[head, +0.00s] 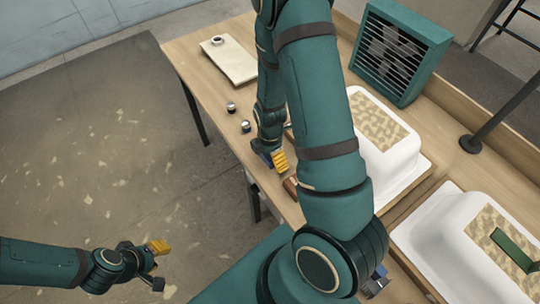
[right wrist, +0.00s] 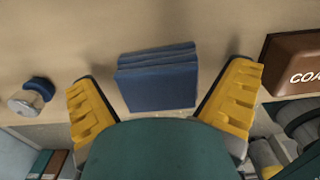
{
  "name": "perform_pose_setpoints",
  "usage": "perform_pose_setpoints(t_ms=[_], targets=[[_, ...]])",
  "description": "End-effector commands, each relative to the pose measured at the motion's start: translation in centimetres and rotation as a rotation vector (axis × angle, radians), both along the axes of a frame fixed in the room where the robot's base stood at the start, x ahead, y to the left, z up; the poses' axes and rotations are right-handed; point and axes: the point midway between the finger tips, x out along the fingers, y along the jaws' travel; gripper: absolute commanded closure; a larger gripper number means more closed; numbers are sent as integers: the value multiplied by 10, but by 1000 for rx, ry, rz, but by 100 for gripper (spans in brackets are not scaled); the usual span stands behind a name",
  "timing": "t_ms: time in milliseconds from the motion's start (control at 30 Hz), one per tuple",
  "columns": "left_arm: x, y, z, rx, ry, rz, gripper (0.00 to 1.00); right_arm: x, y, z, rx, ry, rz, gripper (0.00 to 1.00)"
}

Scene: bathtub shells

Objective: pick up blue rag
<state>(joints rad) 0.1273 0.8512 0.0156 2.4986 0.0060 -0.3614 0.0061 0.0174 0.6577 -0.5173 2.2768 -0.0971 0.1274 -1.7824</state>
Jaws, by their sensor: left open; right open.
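The blue rag (right wrist: 156,86) is a folded stack lying on the wooden bench in the right wrist view. My right gripper (right wrist: 165,78) is open, with its yellow fingers apart on the left and right of the rag; neither finger visibly touches it. In the head view my right gripper (head: 273,159) is over the bench's near edge, and I cannot make out the rag there. My left gripper (head: 157,265) is open and empty over the floor at the lower left.
A brown block with white lettering (right wrist: 297,66) lies right of the rag. Two small jars (head: 238,117) stand near the bench edge. A board (head: 229,62), a green fan box (head: 398,50) and white tub shells (head: 400,145) also occupy the bench (head: 190,50).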

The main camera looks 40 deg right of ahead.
Motion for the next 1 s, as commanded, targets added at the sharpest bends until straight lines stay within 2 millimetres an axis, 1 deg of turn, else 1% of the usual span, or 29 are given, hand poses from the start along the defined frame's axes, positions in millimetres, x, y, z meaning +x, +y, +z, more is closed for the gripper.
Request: perform_pose_setpoints(t_ms=[133, 167, 200, 267, 300, 333, 367, 667, 767, 867, 1000], targets=[[0, 0, 0, 0, 0, 0, 66, 0, 0, 1, 0, -1, 0, 0], [0, 0, 0, 0, 0, 0, 66, 0, 0, 1, 0, -1, 0, 7], [0, 0, 0, 0, 0, 0, 66, 0, 0, 1, 0, -1, 0, 21], [0, 0, 0, 0, 0, 0, 66, 0, 0, 1, 0, 0, 0, 42], [0, 0, 0, 0, 0, 0, 66, 0, 0, 1, 0, 0, 0, 56], [0, 0, 0, 0, 0, 0, 66, 0, 0, 1, 0, 0, 0, 62], [0, 0, 0, 0, -1, 0, 66, 0, 0, 1, 0, 0, 0, 64], [0, 0, 0, 0, -1, 0, 66, 0, 0, 1, 0, -1, 0, 64], [1, 0, 2, 0, -1, 0, 66, 0, 0, 5, 0, -2, 0, 64], [1, 0, 5, 0, -3, 2, 66, 1, 0, 17, 0, -4, 0, 64], [4, 1, 13, 2, -8, 6, 66, 2, 0, 45, 0, -6, 1, 64]])
